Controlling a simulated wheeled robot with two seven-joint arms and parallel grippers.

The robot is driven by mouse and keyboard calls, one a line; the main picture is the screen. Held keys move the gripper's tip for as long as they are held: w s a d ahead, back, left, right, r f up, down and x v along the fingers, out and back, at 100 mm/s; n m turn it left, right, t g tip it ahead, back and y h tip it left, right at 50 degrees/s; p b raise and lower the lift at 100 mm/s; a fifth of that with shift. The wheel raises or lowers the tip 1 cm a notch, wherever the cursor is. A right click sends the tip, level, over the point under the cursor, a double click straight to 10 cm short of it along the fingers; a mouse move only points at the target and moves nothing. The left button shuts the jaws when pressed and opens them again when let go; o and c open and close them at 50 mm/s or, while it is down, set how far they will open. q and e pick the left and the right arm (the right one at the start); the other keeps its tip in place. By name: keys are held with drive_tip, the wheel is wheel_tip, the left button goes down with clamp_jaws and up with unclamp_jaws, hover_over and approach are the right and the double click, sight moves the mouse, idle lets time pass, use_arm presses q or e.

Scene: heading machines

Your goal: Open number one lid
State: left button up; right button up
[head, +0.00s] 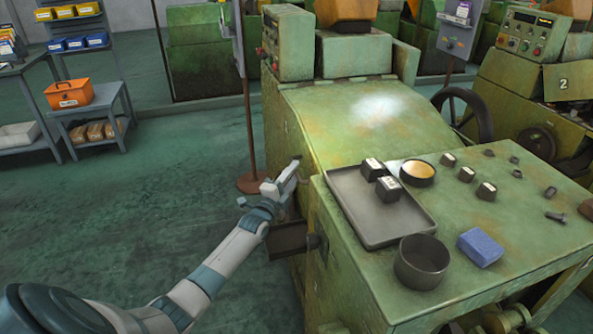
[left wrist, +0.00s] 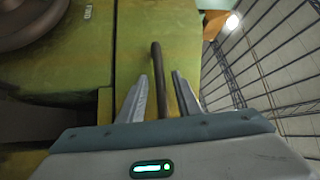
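The large green sloped lid (head: 345,120) of the near machine is in the middle of the head view and looks closed. My left gripper (head: 290,172) is at the lid's lower left side. In the left wrist view, a dark bar handle (left wrist: 157,75) stands out from a worn green panel (left wrist: 140,30). The two fingers of my left gripper (left wrist: 160,98) are open, one on each side of the bar, with gaps between. A small pale label (left wrist: 87,12) is at the upper left, too small to read surely. My right gripper is not in view.
A grey tray (head: 385,225) with small dark blocks, a dark round cup (head: 422,262) and a blue block (head: 480,247) stand on the green bench at right. A machine marked 2 (head: 563,83) is behind. A thin post (head: 248,130) stands left of the lid.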

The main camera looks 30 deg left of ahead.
use_arm(q)
drive_tip(key=shift+w+a+r, duration=0.1)
drive_tip(key=shift+w, duration=0.85)
clamp_jaws()
drive_tip(key=shift+r, duration=0.1)
